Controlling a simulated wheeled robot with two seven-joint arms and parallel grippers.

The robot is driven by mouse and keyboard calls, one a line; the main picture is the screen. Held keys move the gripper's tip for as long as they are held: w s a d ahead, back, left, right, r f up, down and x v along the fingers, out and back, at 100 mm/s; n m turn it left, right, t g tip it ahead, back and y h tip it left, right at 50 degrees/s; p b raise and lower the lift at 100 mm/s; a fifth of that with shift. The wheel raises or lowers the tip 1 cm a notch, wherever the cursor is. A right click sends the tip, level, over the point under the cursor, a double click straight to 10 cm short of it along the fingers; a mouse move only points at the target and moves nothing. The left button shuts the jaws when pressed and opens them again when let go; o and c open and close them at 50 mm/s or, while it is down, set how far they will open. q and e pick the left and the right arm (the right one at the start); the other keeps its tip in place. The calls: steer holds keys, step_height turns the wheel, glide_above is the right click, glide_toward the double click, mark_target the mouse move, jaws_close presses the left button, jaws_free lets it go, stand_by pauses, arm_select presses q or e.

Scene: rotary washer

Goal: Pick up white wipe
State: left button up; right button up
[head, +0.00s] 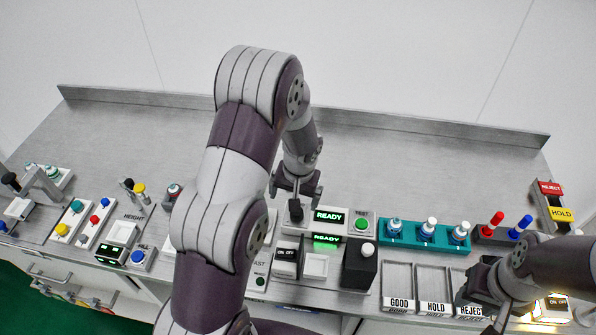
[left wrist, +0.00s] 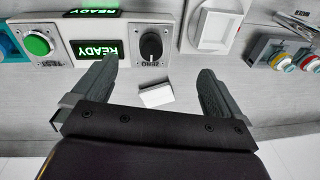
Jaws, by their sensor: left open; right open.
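The white wipe (left wrist: 156,95), a small white block-like piece, lies on the grey metal counter in the left wrist view. It sits between and slightly beyond the two spread fingers of my left gripper (left wrist: 157,78), touching neither. In the head view my left gripper (head: 296,190) hangs over the counter behind the READY panel, and I cannot make out the wipe there. My right gripper (head: 492,300) is at the lower right of the head view, over the front edge near the REJECT tray; its fingers are partly hidden by the arm.
A READY panel (head: 328,216) with a black knob (left wrist: 151,46) and green button (left wrist: 38,44) stands close to the left gripper. A teal rack of bottles (head: 424,236) and GOOD, HOLD and REJECT trays are at the right. The counter's back left is clear.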

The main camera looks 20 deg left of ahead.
arm_select(q)
steer(key=w+a+n+t+y, duration=0.1)
steer(key=w+a+n, duration=0.1)
steer(key=w, duration=0.5)
steer(key=w+a+n+t, duration=0.2)
steer(key=w+n, duration=0.1)
steer(key=w, duration=0.3)
steer(key=shift+n, duration=0.4)
steer(key=p+x, duration=0.2)
steer(key=x, duration=0.5)
steer(key=shift+d+f+p, duration=0.1)
steer(key=shift+f+p, duration=0.2)
steer(key=shift+f, duration=0.1)
steer(key=shift+p+x, duration=0.85)
steer(key=shift+p, duration=0.15)
steer(key=shift+s+x, duration=0.25)
steer(key=shift+x, duration=1)
steer(key=shift+w+f, duration=0.2)
steer(key=shift+f, duration=0.25)
steer(key=shift+s+r, duration=0.1)
steer(key=c, duration=0.8)
arm_select(e)
step_height(320, 180, up, 6)
steer(key=shift+f, duration=0.15)
